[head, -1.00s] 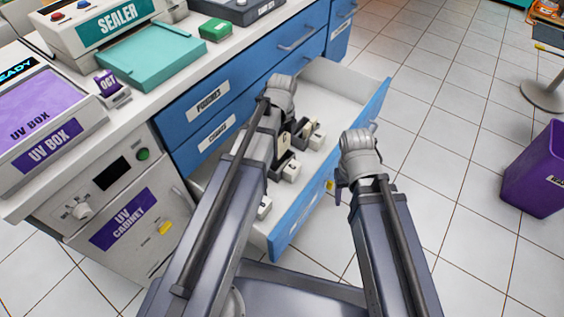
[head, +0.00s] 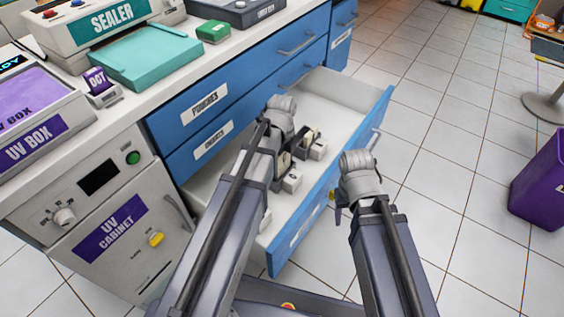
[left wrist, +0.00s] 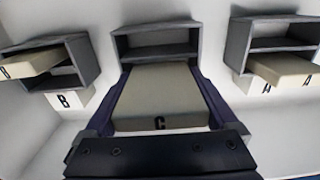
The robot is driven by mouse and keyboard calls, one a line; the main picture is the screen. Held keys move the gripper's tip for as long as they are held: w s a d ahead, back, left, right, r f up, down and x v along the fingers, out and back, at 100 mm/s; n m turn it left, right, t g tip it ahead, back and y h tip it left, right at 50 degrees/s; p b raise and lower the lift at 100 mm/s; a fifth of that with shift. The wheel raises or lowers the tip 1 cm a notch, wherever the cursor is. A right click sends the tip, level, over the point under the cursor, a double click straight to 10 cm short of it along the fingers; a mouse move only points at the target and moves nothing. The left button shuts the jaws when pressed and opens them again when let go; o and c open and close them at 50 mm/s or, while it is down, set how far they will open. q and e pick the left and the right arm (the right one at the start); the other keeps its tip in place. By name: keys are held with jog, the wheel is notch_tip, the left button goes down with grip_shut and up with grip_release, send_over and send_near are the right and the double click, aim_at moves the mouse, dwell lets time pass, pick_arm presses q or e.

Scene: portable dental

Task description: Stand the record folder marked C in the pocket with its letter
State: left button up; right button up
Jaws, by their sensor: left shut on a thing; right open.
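The beige record folder marked C (left wrist: 158,95) is held between the dark fingers of my left gripper (left wrist: 158,120). In the left wrist view its far end is at the mouth of a grey pocket (left wrist: 155,42); I cannot tell how deep it sits inside. That pocket's letter tag is hidden. In the head view my left gripper (head: 284,160) is low over the open drawer (head: 325,205), and its arm hides most of the folder. My right gripper (head: 341,208) is open and empty by the drawer's front panel.
In the left wrist view, a pocket (left wrist: 78,60) tagged B at left and a pocket (left wrist: 240,42) tagged A at right each hold a folder. The blue drawer front and side walls bound the space. A purple bin (head: 540,190) stands on the floor at right.

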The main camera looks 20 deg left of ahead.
pick_arm(q)
jog(key=shift+f+b, duration=1.45)
jog(key=shift+f, duration=0.35)
jog(key=shift+f, duration=0.15)
jog(key=o, duration=1)
notch_tip(320, 180, up, 8)
jog(key=p, duration=0.7)
jog(key=shift+f, duration=0.1)
jog(key=shift+p, duration=0.35)
